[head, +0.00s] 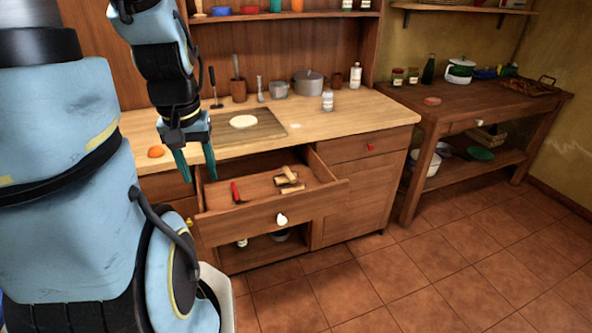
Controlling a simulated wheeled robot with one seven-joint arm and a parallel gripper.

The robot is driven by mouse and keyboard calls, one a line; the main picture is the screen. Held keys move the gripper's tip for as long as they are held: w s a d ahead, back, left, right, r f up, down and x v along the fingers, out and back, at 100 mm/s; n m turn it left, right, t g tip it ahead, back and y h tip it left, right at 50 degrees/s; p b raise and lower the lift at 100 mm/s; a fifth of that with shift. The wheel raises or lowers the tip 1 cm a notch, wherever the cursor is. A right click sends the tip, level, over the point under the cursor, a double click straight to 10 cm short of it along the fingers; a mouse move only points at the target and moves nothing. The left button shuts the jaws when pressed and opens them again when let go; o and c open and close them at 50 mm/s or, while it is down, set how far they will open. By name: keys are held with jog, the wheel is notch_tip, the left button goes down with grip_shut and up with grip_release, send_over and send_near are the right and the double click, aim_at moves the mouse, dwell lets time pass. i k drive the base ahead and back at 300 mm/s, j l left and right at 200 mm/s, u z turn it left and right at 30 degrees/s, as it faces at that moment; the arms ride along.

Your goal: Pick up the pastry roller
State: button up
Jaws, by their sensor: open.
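An open drawer (330,191) pulled out of the counter holds several small items. Light wooden pieces (289,179) lie at the drawer's right; one looks like the pastry roller, but they are too small to tell apart surely. My gripper (196,168) hangs open and empty, fingers pointing down, over the front edge of the counter. It is to the left of the wooden pieces and apart from them, near the drawer's left side.
A red-handled tool (236,192) lies in the drawer left of the wooden pieces. The counter (340,124) holds a board (265,127) with a pale round of dough, an orange fruit (156,152), pots and jars. A side table (460,106) stands right. Floor in front is clear.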

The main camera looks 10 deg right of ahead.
aim_at(287, 172)
jog(key=i+l+u, duration=0.15)
jog(key=l, duration=0.35)
jog(key=i+l+u, duration=0.15)
jog(key=l, duration=0.35)
jog(key=i+l+u, duration=0.15)
jog(key=l, duration=0.35)
jog(key=u, duration=1.1)
jog(key=k+j, duration=0.05)
